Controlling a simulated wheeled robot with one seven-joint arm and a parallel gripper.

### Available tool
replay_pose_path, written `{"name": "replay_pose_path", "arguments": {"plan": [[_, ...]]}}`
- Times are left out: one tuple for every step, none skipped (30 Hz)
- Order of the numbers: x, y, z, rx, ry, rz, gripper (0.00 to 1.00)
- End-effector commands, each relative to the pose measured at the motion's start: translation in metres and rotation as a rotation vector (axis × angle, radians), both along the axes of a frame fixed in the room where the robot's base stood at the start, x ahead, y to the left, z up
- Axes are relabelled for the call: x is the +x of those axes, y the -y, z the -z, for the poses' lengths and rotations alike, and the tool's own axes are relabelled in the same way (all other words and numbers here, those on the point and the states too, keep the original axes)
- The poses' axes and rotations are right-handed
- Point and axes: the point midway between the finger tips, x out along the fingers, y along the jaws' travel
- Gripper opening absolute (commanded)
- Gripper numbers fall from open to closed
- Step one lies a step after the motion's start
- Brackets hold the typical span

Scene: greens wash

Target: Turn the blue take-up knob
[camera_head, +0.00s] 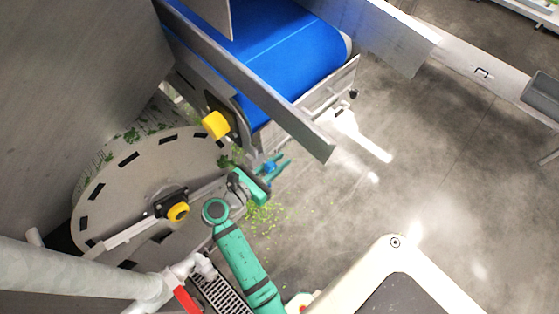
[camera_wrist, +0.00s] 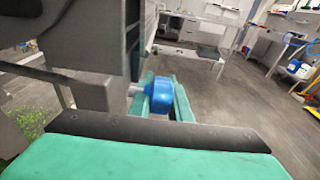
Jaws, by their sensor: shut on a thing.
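The blue take-up knob (camera_wrist: 160,96) sits on a short pale shaft at the side of the grey conveyor frame in the wrist view. My gripper (camera_wrist: 166,92) has one green finger on each side of it and is shut on it. In the head view, my gripper (camera_head: 275,168) is below the end of the conveyor, with a small part of the blue knob (camera_head: 269,167) showing between the fingers. The rest of the knob is hidden there by the fingers.
The blue conveyor belt (camera_head: 290,55) and its metal side rail (camera_head: 250,78) stand just above my gripper. A yellow knob (camera_head: 215,125) is on the frame. A round grey drum (camera_head: 125,180) with a yellow-capped hub (camera_head: 178,212) is at left. Open floor (camera_head: 420,160) lies right.

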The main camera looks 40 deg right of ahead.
Motion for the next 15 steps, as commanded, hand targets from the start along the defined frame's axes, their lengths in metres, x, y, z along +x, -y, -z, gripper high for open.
{"name": "replay_pose_path", "arguments": {"plan": [[0.0,-0.001,0.0,0.034,0.002,0.0,0.0],[0.0,-0.001,0.001,0.059,0.0,0.001,0.0],[0.0,-0.001,0.002,0.092,-0.002,0.0,0.0],[0.0,-0.002,0.003,0.118,-0.004,0.0,0.0],[0.0,-0.002,0.004,0.145,-0.006,0.001,0.0],[0.0,-0.003,0.005,0.18,-0.009,0.0,0.0],[0.0,-0.003,0.006,0.207,-0.011,0.001,0.0],[0.0,-0.004,0.006,0.234,-0.013,0.0,0.0],[0.0,-0.005,0.008,0.27,-0.016,0.0,0.0],[0.0,-0.006,0.009,0.296,-0.018,-0.001,0.0],[0.0,-0.007,0.009,0.321,-0.02,-0.001,0.0],[0.0,-0.007,0.011,0.354,-0.024,-0.002,0.0],[0.0,-0.008,0.012,0.379,-0.026,-0.001,0.0],[0.0,-0.008,0.012,0.402,-0.027,-0.002,0.0],[0.0,-0.009,0.013,0.434,-0.029,0.0,0.0]]}}
